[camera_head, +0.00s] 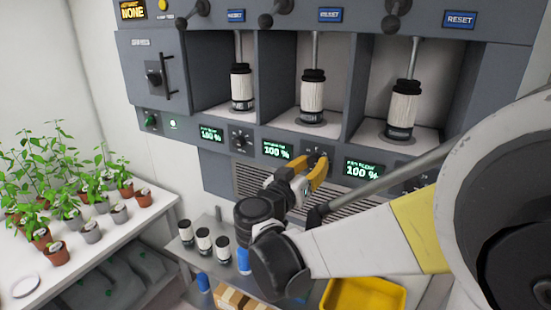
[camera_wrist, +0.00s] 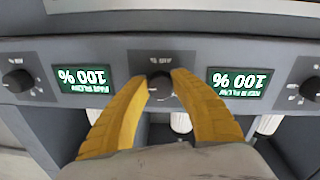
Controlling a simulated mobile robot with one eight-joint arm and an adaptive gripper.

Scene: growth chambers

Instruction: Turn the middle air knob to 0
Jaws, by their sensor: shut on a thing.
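The middle air knob (camera_wrist: 160,88) is a dark round knob on the grey panel. In the head view my gripper (camera_head: 318,164) reaches it from below, and its yellow fingers hide most of the knob. In the wrist view my gripper (camera_wrist: 160,86) has one finger on each side of the knob, shut on it. The wrist view is upside down. The middle display (camera_head: 277,150), just left of the knob in the head view, reads 100 %. It also shows in the wrist view (camera_wrist: 237,82).
The left knob (camera_head: 241,139) and left display (camera_head: 211,134) sit beside it; the right display (camera_head: 362,170) also reads 100 %. Filter cylinders (camera_head: 313,92) stand in bays above. Below are a yellow tray (camera_head: 362,296) and several small canisters (camera_head: 204,240). Potted plants stand at left.

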